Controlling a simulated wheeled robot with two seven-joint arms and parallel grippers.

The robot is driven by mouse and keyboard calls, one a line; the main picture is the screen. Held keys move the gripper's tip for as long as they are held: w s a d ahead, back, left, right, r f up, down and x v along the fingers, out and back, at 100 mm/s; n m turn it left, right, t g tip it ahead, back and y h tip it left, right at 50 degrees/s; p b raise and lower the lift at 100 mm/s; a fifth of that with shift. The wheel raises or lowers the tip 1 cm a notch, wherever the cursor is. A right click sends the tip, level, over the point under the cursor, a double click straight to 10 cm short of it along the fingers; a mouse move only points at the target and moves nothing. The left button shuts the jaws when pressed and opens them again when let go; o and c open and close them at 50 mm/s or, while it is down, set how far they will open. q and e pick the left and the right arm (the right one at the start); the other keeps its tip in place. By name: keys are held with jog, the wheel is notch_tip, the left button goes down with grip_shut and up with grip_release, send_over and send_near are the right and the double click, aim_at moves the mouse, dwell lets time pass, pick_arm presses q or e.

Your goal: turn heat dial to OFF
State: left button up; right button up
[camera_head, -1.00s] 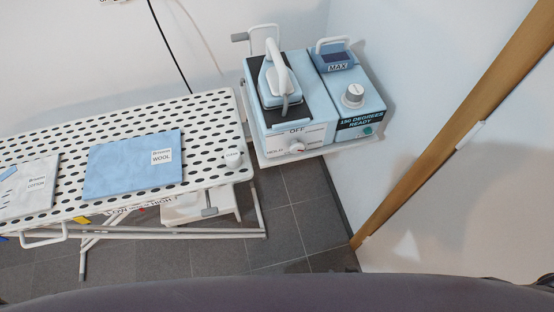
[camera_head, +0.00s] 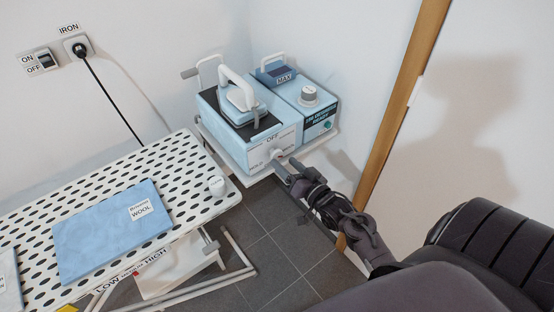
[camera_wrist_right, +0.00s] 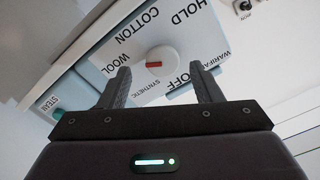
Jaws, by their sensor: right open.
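The white heat dial (camera_head: 277,154) is on the front of the blue iron station (camera_head: 262,152), under the word OFF. In the right wrist view the dial (camera_wrist_right: 160,58) has a red mark and is ringed by labels such as OFF, SYNTHETIC, WOOL, COTTON and HOLD. I cannot tell for sure which label the mark points at. My right gripper (camera_head: 287,169) is at the front of the station, close to the dial. In the right wrist view its open fingers (camera_wrist_right: 163,76) stand on either side of the dial, with gaps visible. My left gripper is not in view.
The iron (camera_head: 240,97) rests on the station. Beside it is a blue unit with a grey knob (camera_head: 309,93). The ironing board (camera_head: 190,150) with a blue cloth (camera_head: 110,235) is at left. A wall switch (camera_head: 44,61) and plug (camera_head: 78,48) are at upper left.

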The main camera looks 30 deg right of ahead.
aim_at(277, 157)
jog(key=shift+w+a+r, duration=0.1)
jog(key=shift+w+a, duration=0.05)
jog(key=shift+w, duration=0.45)
jog(key=shift+w+a, duration=0.1)
jog(key=shift+w, duration=0.9)
jog(key=c, duration=1)
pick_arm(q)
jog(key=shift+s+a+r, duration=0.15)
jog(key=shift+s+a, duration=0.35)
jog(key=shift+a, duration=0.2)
